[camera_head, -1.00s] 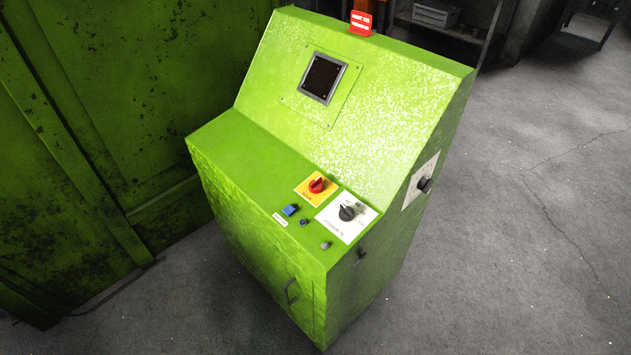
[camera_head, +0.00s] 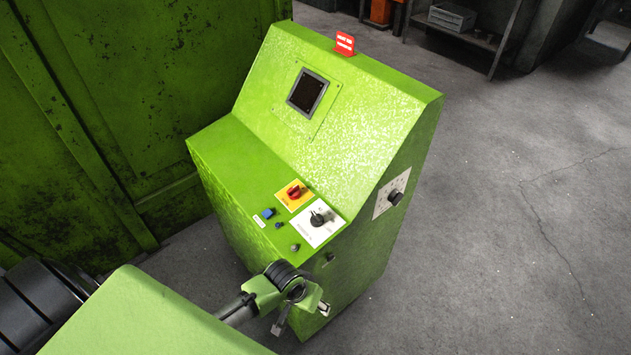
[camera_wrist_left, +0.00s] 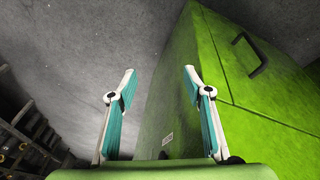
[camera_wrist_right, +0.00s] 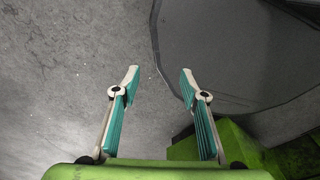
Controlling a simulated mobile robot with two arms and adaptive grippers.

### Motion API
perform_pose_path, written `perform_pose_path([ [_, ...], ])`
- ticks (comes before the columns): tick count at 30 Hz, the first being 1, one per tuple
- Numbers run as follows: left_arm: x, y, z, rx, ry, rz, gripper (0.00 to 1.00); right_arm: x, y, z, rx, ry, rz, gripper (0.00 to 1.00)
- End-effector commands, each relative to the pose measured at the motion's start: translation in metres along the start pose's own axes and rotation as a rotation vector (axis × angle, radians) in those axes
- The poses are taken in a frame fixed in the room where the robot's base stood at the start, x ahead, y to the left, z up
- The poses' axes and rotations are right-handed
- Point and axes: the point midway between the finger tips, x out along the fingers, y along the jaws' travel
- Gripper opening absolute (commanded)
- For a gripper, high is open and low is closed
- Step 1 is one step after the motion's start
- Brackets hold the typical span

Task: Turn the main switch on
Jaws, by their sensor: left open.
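The green control console (camera_head: 330,120) stands ahead. On its sloped shelf is a red rotary switch (camera_head: 294,192) on a yellow plate. To its right is a black rotary knob (camera_head: 318,219) on a white plate. Another black knob (camera_head: 395,198) sits on a white plate on the console's right side. My left gripper (camera_head: 303,314) is low, in front of the console's lower front corner, below the controls. The left wrist view shows it open and empty (camera_wrist_left: 160,74). My right gripper (camera_wrist_right: 160,75) is open and empty, over grey floor.
A blue button (camera_head: 268,213) and small knobs sit left of the white plate. A door handle (camera_wrist_left: 250,54) projects from the console front. A green panelled wall (camera_head: 100,110) stands left. The floor (camera_head: 520,230) to the right is clear.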

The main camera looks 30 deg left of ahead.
Motion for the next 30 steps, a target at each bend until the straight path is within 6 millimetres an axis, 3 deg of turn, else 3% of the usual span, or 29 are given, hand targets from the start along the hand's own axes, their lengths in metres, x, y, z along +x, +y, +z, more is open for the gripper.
perform_pose_path([
  [1,-0.013,0.005,-0.007,0.002,0.004,0.006,0.46,-0.005,0.000,-0.003,-0.001,0.003,0.000,0.40],
  [14,-0.091,0.024,-0.074,-0.095,-0.019,0.038,0.46,-0.025,0.013,-0.003,-0.004,0.002,0.014,0.40],
  [21,-0.155,0.030,-0.107,-0.162,-0.055,0.027,0.46,-0.041,0.013,-0.004,-0.003,0.002,0.014,0.40],
  [25,-0.159,0.003,-0.137,-0.288,-0.072,-0.011,0.46,-0.038,0.013,-0.004,-0.002,0.001,0.014,0.40],
  [30,-0.193,-0.049,-0.192,-0.549,-0.078,-0.076,0.46,-0.040,0.012,-0.003,-0.001,0.000,0.014,0.40],
])
